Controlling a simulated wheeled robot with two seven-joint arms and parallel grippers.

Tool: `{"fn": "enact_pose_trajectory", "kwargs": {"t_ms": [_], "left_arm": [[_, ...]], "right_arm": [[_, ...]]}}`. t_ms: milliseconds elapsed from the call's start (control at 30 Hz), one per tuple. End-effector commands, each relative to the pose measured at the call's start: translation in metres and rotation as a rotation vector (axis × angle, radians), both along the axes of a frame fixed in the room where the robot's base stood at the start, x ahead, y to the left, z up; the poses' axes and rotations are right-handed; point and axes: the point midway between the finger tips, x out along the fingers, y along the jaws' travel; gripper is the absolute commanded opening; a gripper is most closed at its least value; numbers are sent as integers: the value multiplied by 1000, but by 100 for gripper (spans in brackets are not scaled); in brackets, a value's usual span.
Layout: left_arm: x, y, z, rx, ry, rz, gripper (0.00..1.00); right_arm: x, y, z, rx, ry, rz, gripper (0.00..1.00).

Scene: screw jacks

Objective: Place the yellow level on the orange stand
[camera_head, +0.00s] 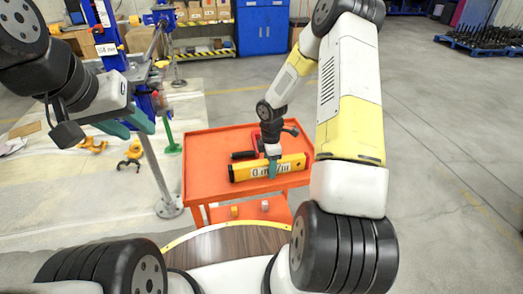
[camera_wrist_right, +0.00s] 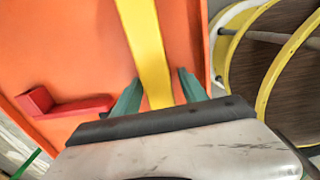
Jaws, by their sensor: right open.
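The yellow level (camera_head: 295,163) is a long bar with black lettering and a dark end. It lies across the top of the orange stand (camera_head: 215,150), near its front edge; whether it touches the surface I cannot tell. My right gripper (camera_head: 272,170) is over the middle of the level. In the right wrist view the level (camera_wrist_right: 148,45) runs between the two teal fingers of the right gripper (camera_wrist_right: 160,78), which are open with gaps beside it. My left gripper (camera_head: 127,124) is raised at the left, empty, with its teal fingers apart.
A red L-shaped object (camera_wrist_right: 62,105) lies on the stand beside the level. A round wooden surface with a yellow rim (camera_head: 230,240) is in front of the stand. A blue-and-grey metal post (camera_head: 160,170) stands at left. Open grey floor lies to the right.

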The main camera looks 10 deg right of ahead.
Motion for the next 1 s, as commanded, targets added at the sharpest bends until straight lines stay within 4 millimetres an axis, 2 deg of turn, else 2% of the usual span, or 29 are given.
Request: {"fn": "enact_pose_trajectory", "kwargs": {"t_ms": [167,600,867,967,1000], "left_arm": [[0,0,0,0,0,0,36],[0,0,0,0,0,0,36],[0,0,0,0,0,0,36],[0,0,0,0,0,0,36],[0,0,0,0,0,0,36]], "right_arm": [[1,-1,11,-1,-2,-2,51],[1,-1,99,-1,-4,-1,51],[-1,-1,127,-4,-5,-13,51],[-7,-2,149,-18,-27,-75,51],[-12,-2,162,-25,-43,-121,51]]}}
